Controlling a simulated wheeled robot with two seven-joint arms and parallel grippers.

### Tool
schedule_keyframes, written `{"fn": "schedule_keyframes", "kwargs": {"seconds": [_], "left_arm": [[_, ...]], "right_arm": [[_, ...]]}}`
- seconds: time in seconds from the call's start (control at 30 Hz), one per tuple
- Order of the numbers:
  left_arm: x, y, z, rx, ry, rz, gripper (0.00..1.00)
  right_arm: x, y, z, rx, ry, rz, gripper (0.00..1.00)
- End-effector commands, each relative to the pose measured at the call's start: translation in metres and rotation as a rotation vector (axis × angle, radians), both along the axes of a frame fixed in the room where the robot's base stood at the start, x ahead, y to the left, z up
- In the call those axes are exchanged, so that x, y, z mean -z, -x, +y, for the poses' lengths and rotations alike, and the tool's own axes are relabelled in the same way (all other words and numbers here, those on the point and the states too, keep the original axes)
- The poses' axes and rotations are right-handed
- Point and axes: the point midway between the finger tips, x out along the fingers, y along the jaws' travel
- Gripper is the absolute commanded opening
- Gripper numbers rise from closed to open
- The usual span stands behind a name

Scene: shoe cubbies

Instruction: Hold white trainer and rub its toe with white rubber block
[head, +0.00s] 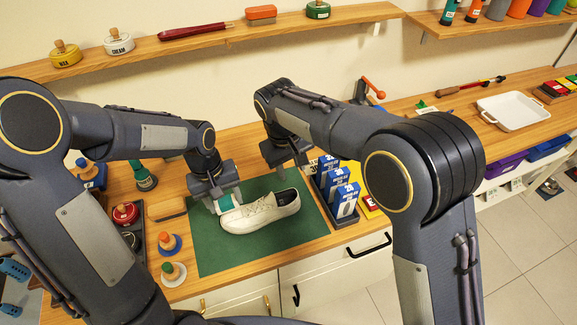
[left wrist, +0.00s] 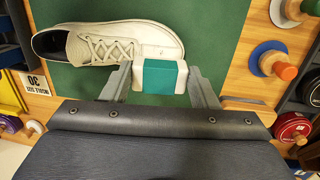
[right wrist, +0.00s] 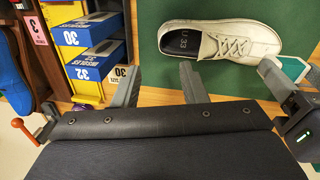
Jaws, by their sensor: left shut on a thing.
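The white trainer (head: 262,212) lies on its sole on the green mat (head: 215,252), toe to the left and heel to the right. It also shows in the left wrist view (left wrist: 105,42) and the right wrist view (right wrist: 222,42). My left gripper (head: 226,203) is shut on the white rubber block (left wrist: 153,57), which has a teal band. The block is at the trainer's toe; I cannot tell whether they touch. My right gripper (right wrist: 157,85) is open and empty near the heel end, apart from the trainer.
A dark rack of blue insole boxes (head: 346,200) stands right of the mat. Round-handled tools (head: 171,243) and a red tin (head: 125,213) stand at the left. A white tray (head: 513,111) sits on the far right counter. The mat's front part is clear.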

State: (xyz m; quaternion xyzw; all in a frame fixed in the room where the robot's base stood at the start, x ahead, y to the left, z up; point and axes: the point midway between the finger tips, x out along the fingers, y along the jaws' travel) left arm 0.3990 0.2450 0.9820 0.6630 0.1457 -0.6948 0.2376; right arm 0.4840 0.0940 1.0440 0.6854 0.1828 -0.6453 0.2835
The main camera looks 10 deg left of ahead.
Motion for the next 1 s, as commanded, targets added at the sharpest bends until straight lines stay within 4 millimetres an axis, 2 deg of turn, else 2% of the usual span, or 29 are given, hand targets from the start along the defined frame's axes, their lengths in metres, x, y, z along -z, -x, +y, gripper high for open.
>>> {"fn": "schedule_keyframes", "kwargs": {"seconds": [0.1,0.27,0.7,0.83,1.0], "left_arm": [[0.0,0.0,0.0,0.0,0.0,0.0,0.36],[0.0,0.0,0.0,0.0,0.0,0.0,0.36],[0.0,0.0,0.0,0.0,0.0,0.0,0.36],[0.0,0.0,0.0,0.0,0.0,0.0,0.36],[0.0,0.0,0.0,0.0,0.0,0.0,0.36]], "right_arm": [[0.008,0.0,0.007,-0.012,0.016,-0.003,0.39],[0.026,-0.002,0.004,-0.012,0.019,-0.001,0.39],[0.104,-0.01,-0.006,-0.013,0.017,-0.001,0.39],[0.117,-0.011,-0.008,-0.012,0.016,-0.003,0.39],[0.123,-0.012,-0.009,-0.012,0.015,-0.003,0.39]]}}
